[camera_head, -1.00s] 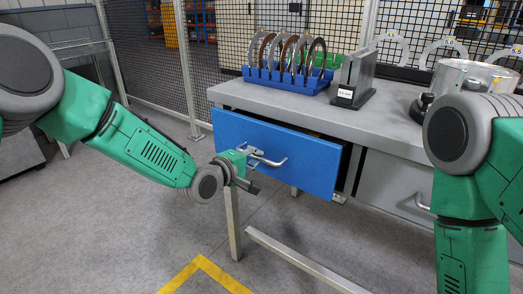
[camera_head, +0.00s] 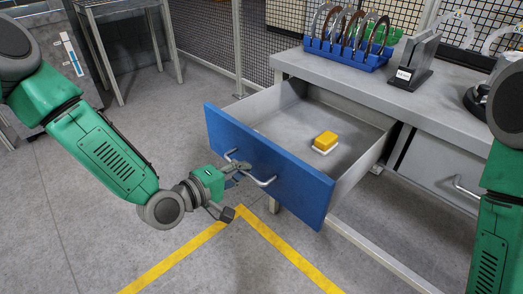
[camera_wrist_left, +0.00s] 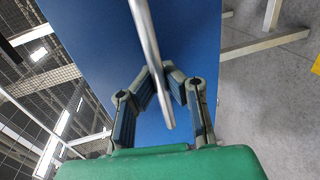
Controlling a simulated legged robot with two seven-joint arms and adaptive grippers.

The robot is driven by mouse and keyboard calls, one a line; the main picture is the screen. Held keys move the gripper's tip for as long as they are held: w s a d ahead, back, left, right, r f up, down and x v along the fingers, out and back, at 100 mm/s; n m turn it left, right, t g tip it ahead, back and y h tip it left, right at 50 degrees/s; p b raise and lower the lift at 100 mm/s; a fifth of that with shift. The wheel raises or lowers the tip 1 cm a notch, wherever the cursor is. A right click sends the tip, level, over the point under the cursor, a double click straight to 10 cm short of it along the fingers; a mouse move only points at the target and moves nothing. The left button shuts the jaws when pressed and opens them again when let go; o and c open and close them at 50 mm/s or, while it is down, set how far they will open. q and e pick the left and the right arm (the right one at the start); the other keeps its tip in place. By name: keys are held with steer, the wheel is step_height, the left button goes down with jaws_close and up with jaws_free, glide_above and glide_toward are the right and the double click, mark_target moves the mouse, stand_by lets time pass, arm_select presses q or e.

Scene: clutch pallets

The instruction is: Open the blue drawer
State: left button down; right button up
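The blue drawer (camera_head: 265,170) is pulled well out of the workbench, and its inside shows from above. Its silver bar handle (camera_head: 262,181) is on the blue front. My left gripper (camera_head: 238,170) is at the left part of this handle. In the left wrist view its two fingers (camera_wrist_left: 164,80) lean inward and close on the handle bar (camera_wrist_left: 150,45), against the blue front (camera_wrist_left: 95,35). My right arm shows at the right edge of the head view, but its gripper is out of view.
A yellow and white block (camera_head: 325,142) lies in the drawer. The workbench (camera_head: 340,75) carries a blue rack (camera_head: 345,55) with rings and a dark stand (camera_head: 415,65). A grey drawer (camera_head: 440,165) is shut at right. Open floor lies in front.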

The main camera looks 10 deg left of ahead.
arm_select(q)
steer(key=f+v, duration=0.1)
steer(key=v, duration=0.5)
steer(key=shift+s+f+p, duration=0.4)
steer(key=shift+d, duration=0.1)
steer(key=c, duration=1.6)
jaws_free()
steer(key=shift+d, duration=0.1)
steer(key=shift+w+r, duration=0.1)
steer(key=shift+r, duration=0.05)
steer(key=v, duration=1.1)
steer(key=shift+s+a+r, duration=0.15)
steer(key=shift+s+a, duration=0.1)
steer(key=shift+s, duration=0.1)
